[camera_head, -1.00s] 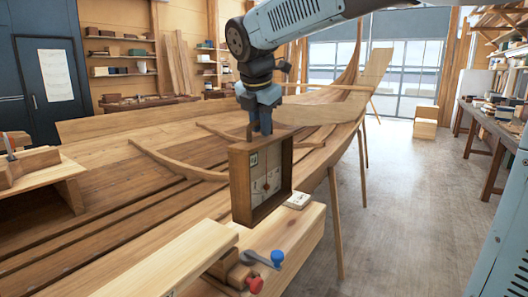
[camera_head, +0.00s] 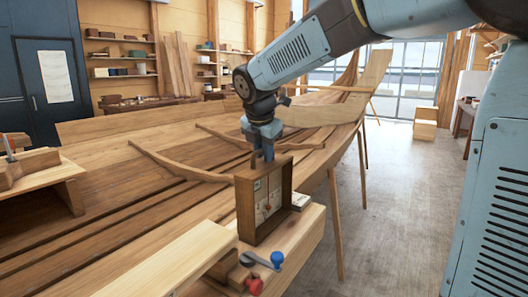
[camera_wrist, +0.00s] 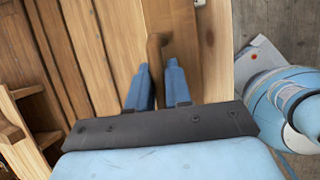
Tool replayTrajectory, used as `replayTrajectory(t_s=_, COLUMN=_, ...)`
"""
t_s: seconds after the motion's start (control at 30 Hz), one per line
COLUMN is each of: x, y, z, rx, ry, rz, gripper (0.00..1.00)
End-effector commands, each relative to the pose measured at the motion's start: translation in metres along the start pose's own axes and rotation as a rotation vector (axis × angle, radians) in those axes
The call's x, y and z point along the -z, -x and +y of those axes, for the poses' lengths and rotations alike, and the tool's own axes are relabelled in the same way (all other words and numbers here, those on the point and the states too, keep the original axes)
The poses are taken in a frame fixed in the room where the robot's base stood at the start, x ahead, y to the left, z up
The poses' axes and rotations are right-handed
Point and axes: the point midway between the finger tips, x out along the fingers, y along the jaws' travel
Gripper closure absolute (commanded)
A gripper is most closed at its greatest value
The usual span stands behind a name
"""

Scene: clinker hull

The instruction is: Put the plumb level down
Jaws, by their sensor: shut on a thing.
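The plumb level (camera_head: 246,212) is an upright brown wooden box frame with a pale marked face inside it. My gripper (camera_head: 262,158) is above it in the head view, shut on its top. In the wrist view my gripper's blue fingers (camera_wrist: 157,92) close on a brown rounded wooden piece (camera_wrist: 155,52), which appears to be the level's top. The level's lower edge is at the pale wooden bench (camera_head: 306,232); I cannot tell whether it touches.
A small pale block (camera_head: 300,201) lies right beside the level. A blue-handled crank (camera_head: 277,260) and a red knob (camera_head: 254,286) stick out in front. The planked hull (camera_head: 110,185) lies behind and left. Grey floor (camera_head: 400,210) is clear at the right.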

Motion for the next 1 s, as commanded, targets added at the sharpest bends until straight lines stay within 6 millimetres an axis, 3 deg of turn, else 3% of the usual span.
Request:
replayTrajectory(t_s=0.1, x=0.000, y=0.000, z=0.000, rx=-0.001, ry=0.000, rz=0.000, gripper=1.00)
replayTrajectory(t_s=0.13, x=0.000, y=0.000, z=0.000, rx=0.000, ry=0.000, rz=0.000, gripper=0.78)
replayTrajectory(t_s=0.37, x=0.000, y=0.000, z=0.000, rx=0.000, ry=0.000, rz=0.000, gripper=0.56)
replayTrajectory(t_s=0.73, x=-0.001, y=0.007, z=0.000, rx=0.000, ry=0.000, rz=-0.001, gripper=0.56)
replayTrajectory(t_s=1.0, x=-0.001, y=0.051, z=0.000, rx=-0.003, ry=-0.001, rz=-0.002, gripper=0.56)
